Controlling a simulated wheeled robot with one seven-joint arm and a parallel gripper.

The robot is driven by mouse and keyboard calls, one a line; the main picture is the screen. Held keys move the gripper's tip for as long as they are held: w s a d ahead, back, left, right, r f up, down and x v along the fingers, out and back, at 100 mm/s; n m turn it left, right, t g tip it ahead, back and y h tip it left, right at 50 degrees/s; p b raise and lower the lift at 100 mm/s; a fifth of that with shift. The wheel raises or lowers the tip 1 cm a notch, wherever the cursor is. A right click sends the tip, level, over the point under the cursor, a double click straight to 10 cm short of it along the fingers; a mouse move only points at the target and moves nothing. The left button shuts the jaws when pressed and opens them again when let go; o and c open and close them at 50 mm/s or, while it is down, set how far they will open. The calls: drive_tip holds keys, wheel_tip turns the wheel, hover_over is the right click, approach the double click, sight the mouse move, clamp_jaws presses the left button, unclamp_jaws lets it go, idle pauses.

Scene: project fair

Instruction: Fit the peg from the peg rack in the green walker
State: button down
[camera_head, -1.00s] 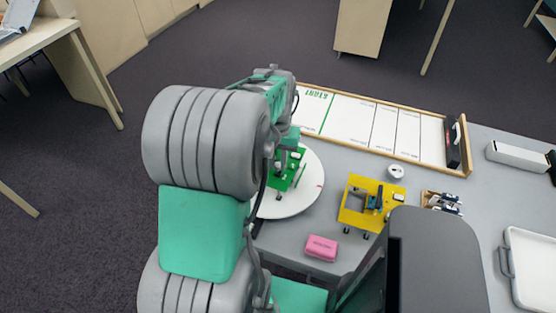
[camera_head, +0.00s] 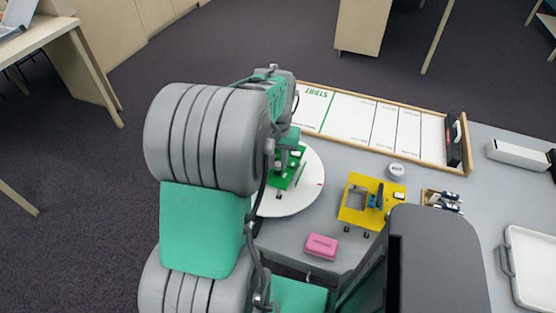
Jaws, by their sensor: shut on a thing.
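The green walker (camera_head: 288,172) sits on a round white disc (camera_head: 290,203) on the grey table, with part of it hidden behind my arm. My gripper (camera_head: 284,155) is right over the walker, at its left part, and is mostly covered by my wrist and forearm. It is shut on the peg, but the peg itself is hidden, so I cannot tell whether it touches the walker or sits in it. A small wooden rack (camera_head: 441,200) with grey pieces, apparently the peg rack, stands to the right.
A yellow walker (camera_head: 352,215) with dark blue parts stands right of the disc. A pink block (camera_head: 321,246) lies in front, a small round white object (camera_head: 395,171) behind. A wood-edged START track (camera_head: 350,119) runs along the back. A white tray (camera_head: 515,236) is at right.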

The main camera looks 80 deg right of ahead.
drive_tip(key=shift+f, duration=0.6)
idle(1.0)
drive_tip(key=c, duration=1.2)
unclamp_jaws()
drive_tip(key=shift+r+p, duration=2.55)
drive_tip(key=shift+r, duration=1.2)
